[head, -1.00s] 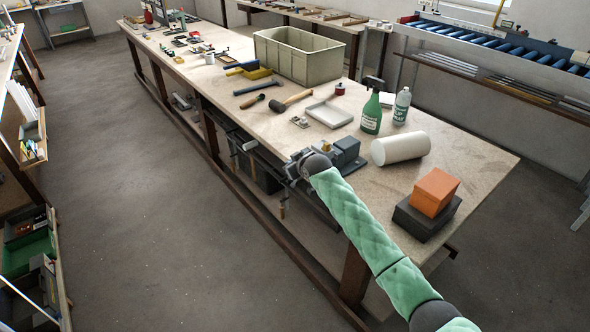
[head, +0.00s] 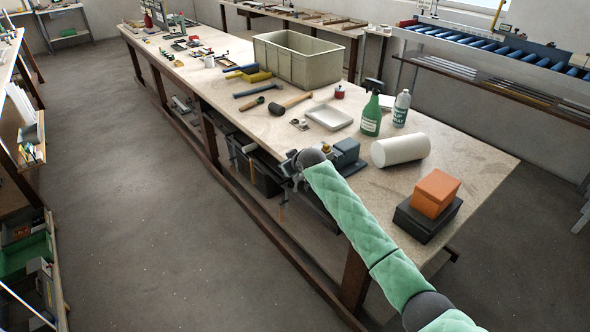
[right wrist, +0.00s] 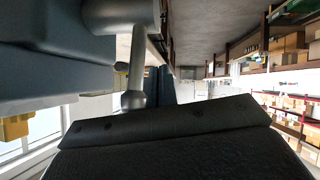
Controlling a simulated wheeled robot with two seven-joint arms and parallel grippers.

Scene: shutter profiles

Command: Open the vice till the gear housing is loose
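The blue-grey vice (head: 346,154) sits at the near edge of the long workbench. In the right wrist view its blue-grey body (right wrist: 45,60) fills the upper left, with the silver screw head (right wrist: 118,12) and a handle bar (right wrist: 135,80) hanging from it. My right gripper (head: 288,170) is at the vice's front end, largely hidden by my green-sleeved arm. Its dark body fills the bottom of the wrist view; the bar's lower end passes behind its edge, and I cannot see whether the fingers hold it. I cannot make out the gear housing clearly. My left gripper is not in view.
A white roll (head: 400,149), a green spray bottle (head: 371,115), a clear bottle (head: 402,108) and an orange box (head: 436,193) on a dark box stand near the vice. A pale tray (head: 329,117), a mallet (head: 272,102) and a large crate (head: 298,58) lie farther back. The left floor is clear.

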